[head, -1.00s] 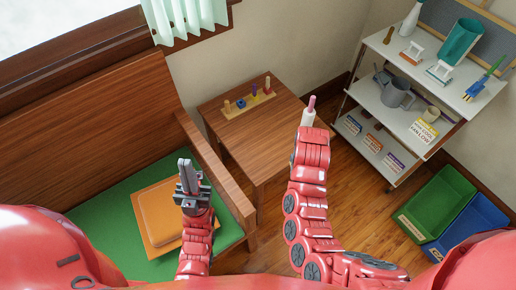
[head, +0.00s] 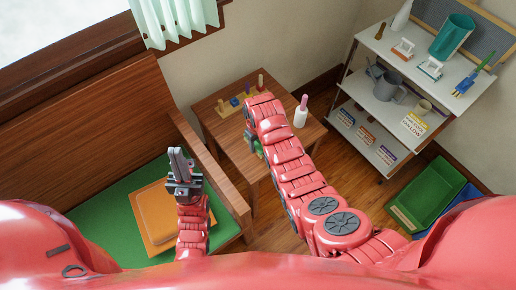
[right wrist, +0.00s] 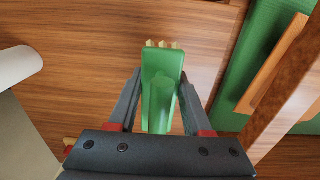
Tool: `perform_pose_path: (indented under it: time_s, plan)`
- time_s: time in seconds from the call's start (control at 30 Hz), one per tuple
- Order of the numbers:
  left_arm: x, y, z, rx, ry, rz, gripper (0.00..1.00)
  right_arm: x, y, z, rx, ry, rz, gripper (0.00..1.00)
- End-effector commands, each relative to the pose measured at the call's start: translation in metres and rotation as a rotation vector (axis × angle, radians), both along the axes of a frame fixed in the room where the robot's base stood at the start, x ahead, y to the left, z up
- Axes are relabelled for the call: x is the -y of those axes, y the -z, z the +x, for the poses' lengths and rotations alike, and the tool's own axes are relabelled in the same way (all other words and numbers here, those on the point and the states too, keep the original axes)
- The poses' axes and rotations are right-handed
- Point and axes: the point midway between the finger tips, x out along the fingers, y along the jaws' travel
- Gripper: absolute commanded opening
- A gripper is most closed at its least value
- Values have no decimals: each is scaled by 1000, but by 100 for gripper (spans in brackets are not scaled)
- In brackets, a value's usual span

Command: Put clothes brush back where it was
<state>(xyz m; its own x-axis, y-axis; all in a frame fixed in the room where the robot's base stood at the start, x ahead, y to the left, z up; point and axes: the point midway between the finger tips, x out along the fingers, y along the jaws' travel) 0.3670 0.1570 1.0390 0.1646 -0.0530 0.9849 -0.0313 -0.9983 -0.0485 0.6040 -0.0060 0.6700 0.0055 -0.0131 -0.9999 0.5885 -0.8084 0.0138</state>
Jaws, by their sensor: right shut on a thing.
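A green brush (right wrist: 160,85) with a few tan tips at its far end is held between the fingers of my right gripper (right wrist: 158,100) in the right wrist view. I take it to be the clothes brush. In the head view only a bit of green (head: 258,149) shows beside my right arm, which covers most of the gripper. The brush is over the wooden table (head: 235,144); I cannot tell whether it touches the top. My left gripper (head: 180,163) is empty above the bench, its fingers close together.
A white bottle with a pink top (head: 301,114) stands on the table's right side. A peg toy (head: 240,104) is at the back. The bench arm (head: 210,165) borders the table on the left. A white shelf (head: 385,108) and green bin (head: 432,190) are at right.

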Motion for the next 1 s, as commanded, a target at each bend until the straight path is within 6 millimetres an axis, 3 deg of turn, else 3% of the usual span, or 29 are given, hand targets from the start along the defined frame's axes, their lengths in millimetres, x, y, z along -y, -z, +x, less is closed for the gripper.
perform_pose_path:
  time_s: [0.43,0.83,0.87,1.0]
  plan:
    - [0,-3,0,0,0,0,0,1,35,-1,-5,1,-2,0]
    - [0,1,0,0,0,0,0,1,41,0,0,1,-1,0]
    - [0,-1,0,0,0,0,0,1,40,0,0,1,-1,55]
    - [0,-1,0,0,0,0,0,0,40,-1,-1,0,-1,79]
